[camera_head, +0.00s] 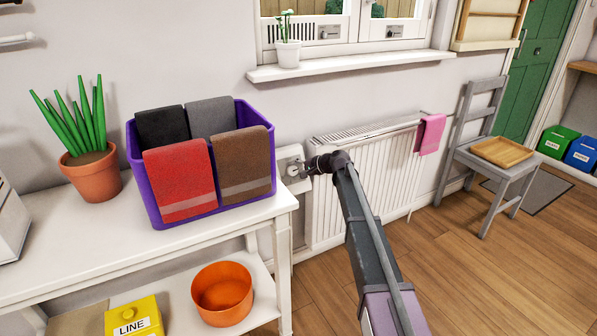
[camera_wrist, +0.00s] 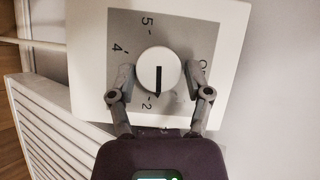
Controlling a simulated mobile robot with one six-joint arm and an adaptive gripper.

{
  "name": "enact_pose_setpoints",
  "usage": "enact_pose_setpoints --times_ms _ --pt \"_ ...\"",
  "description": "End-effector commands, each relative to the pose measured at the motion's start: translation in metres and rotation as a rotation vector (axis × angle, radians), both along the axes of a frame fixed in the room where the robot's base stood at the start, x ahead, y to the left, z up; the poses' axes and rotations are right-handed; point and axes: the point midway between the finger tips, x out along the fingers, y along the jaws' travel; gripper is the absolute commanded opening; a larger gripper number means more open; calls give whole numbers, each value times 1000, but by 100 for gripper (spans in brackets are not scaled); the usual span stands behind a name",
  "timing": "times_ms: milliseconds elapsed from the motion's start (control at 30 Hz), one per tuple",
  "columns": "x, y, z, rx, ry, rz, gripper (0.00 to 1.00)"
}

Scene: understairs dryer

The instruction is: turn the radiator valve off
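The radiator valve is a round white knob (camera_wrist: 158,70) with a black pointer, set on a grey dial face in a square white plate (camera_wrist: 222,22). The pointer points down in the wrist view, near the 2. The 5 and 4 also show, and a mark that looks like 0 or the start of a word is partly hidden by the right finger. My gripper (camera_wrist: 161,80) is open, one finger on each side of the knob, with small gaps seeming to show. In the head view the valve plate (camera_head: 285,155) is on the wall, with my gripper (camera_head: 303,168) at it.
The white radiator (camera_head: 375,180) with a pink towel (camera_head: 430,134) is right of the valve. A white table (camera_head: 130,238) with a purple basket (camera_head: 163,206) of towels and a potted plant (camera_head: 95,178) stands left. A grey chair (camera_head: 492,165) is further right.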

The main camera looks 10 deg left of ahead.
Motion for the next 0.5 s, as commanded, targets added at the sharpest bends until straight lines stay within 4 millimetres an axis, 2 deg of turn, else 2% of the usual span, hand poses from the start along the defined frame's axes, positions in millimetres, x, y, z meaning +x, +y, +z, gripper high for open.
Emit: enact_pose_setpoints --times_ms 33,67,500 --pt "0 0 0 -1 1 1 87" --pt "0 0 0 0 1 2 92" --pt "-3 1 -1 1 5 1 92"
